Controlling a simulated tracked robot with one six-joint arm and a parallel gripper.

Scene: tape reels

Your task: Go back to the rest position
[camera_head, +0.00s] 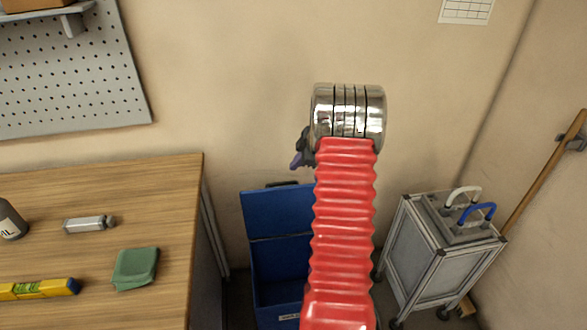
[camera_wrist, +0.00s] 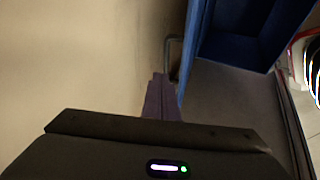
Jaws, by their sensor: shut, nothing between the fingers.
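My gripper (camera_head: 297,161) shows only in part in the camera_head view, to the left of my red arm and mostly hidden behind its shiny metal joint. It is raised above the blue bin (camera_head: 279,252), with the wall behind it. In the camera_wrist view my gripper (camera_wrist: 162,90) has its purple fingers together, with nothing between them. The fingers are apart from the blue bin, which shows at the top right (camera_wrist: 232,55).
A grey wheeled cart (camera_head: 425,262) stands right. A pegboard (camera_head: 70,85) hangs upper left.

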